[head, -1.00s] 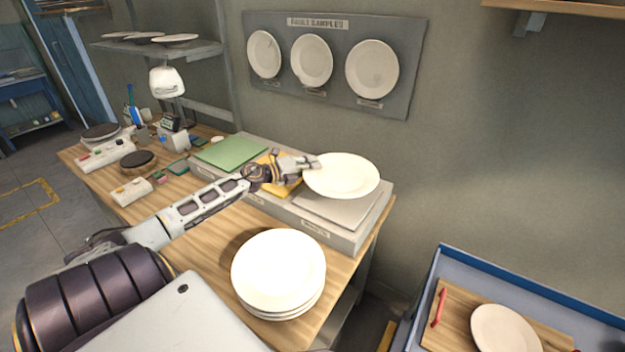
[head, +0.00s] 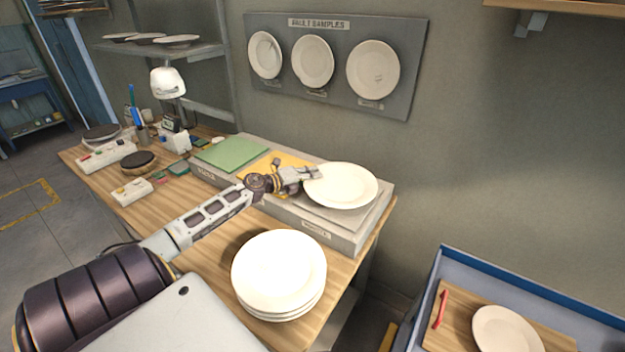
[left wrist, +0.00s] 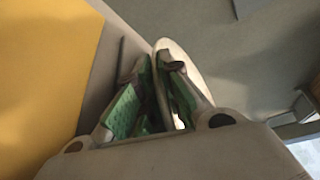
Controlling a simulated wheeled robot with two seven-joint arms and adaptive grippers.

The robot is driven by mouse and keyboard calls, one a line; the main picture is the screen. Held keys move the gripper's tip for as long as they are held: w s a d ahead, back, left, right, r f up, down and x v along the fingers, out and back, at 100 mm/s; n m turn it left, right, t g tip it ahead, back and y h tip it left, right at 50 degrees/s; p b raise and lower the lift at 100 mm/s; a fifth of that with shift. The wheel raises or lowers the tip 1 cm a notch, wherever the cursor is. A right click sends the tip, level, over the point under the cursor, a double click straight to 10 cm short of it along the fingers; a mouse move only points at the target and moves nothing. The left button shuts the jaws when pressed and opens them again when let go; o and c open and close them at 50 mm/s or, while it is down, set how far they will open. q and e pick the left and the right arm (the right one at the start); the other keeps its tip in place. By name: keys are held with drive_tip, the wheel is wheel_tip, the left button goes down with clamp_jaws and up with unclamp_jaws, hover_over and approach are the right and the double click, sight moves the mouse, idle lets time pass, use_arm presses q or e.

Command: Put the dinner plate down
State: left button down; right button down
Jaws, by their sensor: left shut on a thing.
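A white dinner plate (head: 345,185) is at the right end of a grey raised stand, over its grey section. My left gripper (head: 308,174) is shut on the plate's left rim. In the left wrist view the plate (left wrist: 182,62) shows edge-on between the green-padded fingers of the left gripper (left wrist: 155,95). The plate lies low and nearly level over the grey section (head: 300,207); I cannot tell whether it touches it. My right gripper is in neither view.
Left of the grey section, the stand has a yellow pad (head: 270,166) and a green pad (head: 228,153). A stack of white plates (head: 279,272) stands on the wooden table (head: 160,210) in front. A blue-edged tray (head: 530,290) with a board and plate is at the lower right.

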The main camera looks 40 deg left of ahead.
use_arm(q)
drive_tip(key=shift+f, duration=0.8)
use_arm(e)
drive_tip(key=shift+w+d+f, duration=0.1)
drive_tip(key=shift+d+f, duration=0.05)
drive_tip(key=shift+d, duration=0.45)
use_arm(q)
drive_tip(key=c, duration=2)
unclamp_jaws()
drive_tip(key=shift+f, duration=0.15)
drive_tip(key=shift+c, duration=0.2)
drive_tip(key=shift+o, duration=0.9)
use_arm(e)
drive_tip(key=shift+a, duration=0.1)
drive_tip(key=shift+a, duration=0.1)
